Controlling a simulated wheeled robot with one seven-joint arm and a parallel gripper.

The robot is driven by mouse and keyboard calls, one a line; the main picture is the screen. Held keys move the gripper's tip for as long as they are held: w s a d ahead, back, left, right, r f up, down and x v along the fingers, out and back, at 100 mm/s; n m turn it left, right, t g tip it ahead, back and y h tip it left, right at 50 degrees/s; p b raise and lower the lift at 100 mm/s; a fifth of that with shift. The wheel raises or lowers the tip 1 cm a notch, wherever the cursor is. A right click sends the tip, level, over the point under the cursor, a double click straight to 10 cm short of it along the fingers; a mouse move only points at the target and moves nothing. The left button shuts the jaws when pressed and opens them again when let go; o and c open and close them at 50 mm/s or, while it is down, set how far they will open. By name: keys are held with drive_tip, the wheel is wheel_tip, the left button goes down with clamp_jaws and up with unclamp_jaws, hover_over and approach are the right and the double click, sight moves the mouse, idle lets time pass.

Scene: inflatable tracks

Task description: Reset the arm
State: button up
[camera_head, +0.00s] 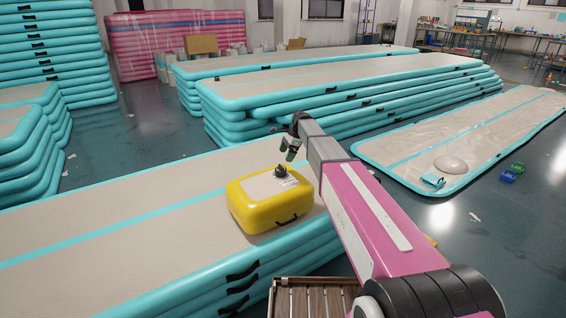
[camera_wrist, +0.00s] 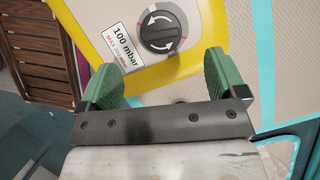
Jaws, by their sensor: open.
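My gripper (camera_wrist: 160,82) is open and empty, with its two green fingertips apart in the wrist view. In the head view my gripper (camera_head: 291,147) hangs above a yellow inflatable block (camera_head: 265,222), near its far right part. The block lies on a stack of beige and teal tracks (camera_head: 110,235). A dark round knob (camera_wrist: 162,30) with white arrows is on the block's top, ahead of the fingertips in the wrist view. Beside it is a label reading 100 mbar (camera_wrist: 121,46). My pink arm stretches out from the lower right.
A wooden slatted crate (camera_head: 315,298) stands in front of the track stack; it shows too in the wrist view (camera_wrist: 40,60). More stacked tracks (camera_head: 345,85) lie behind. A flat track (camera_head: 475,140) on the right carries a pale round object (camera_head: 450,164).

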drive_tip(key=shift+w+d+r, duration=0.1)
drive_tip(key=shift+d+r, duration=0.15)
drive_tip(key=shift+r, duration=0.4)
drive_tip(key=s+d+f+n+h, duration=0.1)
drive_tip(key=s+d+f+n, duration=0.3)
drive_tip(key=s, duration=0.7)
drive_tip(key=s+d+f+n+t+h, duration=0.1)
drive_tip(key=s+d+f+n, duration=0.3)
drive_tip(key=s+d, duration=0.5)
drive_tip(key=s+d+f+n+h, duration=0.2)
drive_tip(key=s+d+f+n, duration=0.2)
drive_tip(key=s, duration=1.1)
drive_tip(key=d+n, duration=0.2)
drive_tip(key=d, duration=0.1)
drive_tip(key=shift+s+d, duration=0.1)
